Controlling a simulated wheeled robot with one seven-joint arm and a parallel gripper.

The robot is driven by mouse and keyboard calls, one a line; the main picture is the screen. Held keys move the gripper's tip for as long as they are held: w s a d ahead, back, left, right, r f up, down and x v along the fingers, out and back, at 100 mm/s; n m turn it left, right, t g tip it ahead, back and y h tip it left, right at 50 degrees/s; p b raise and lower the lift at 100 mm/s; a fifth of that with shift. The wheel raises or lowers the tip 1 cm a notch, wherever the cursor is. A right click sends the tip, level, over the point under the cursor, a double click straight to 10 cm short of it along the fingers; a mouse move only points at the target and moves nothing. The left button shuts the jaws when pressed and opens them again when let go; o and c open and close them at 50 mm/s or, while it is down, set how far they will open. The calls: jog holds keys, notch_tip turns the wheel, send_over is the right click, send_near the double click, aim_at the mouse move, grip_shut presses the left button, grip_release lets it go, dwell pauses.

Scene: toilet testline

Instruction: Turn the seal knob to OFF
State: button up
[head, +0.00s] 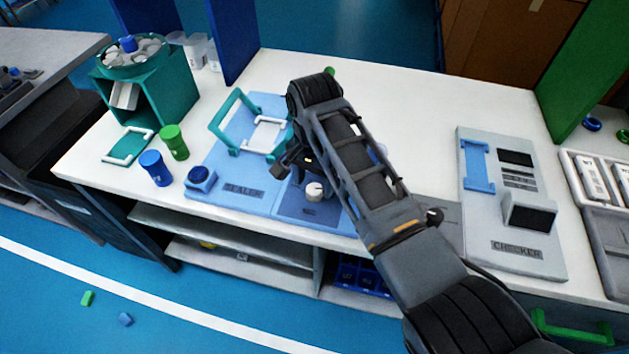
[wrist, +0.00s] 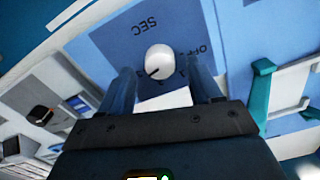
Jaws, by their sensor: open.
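The seal knob (head: 314,191) is a white round knob on a dark blue panel (head: 300,209) at the front of the light blue sealer, near the table's front edge. In the wrist view the knob (wrist: 160,59) shows a dark pointer line toward its lower left, with the marks "SEC" and "OFF" printed on the panel around it. My gripper (wrist: 164,88) is open and empty, with one finger on each side of the view just short of the knob. In the head view my arm hides part of the sealer, and the gripper (head: 293,165) is just behind and left of the knob.
Blue and green cups (head: 155,168) stand at the left. A grey checker (head: 512,205) stands at the right. The white table's back right is clear.

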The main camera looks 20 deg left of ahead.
jog(key=shift+f, duration=0.9)
jog(key=shift+c, duration=0.3)
jog(key=c, duration=1)
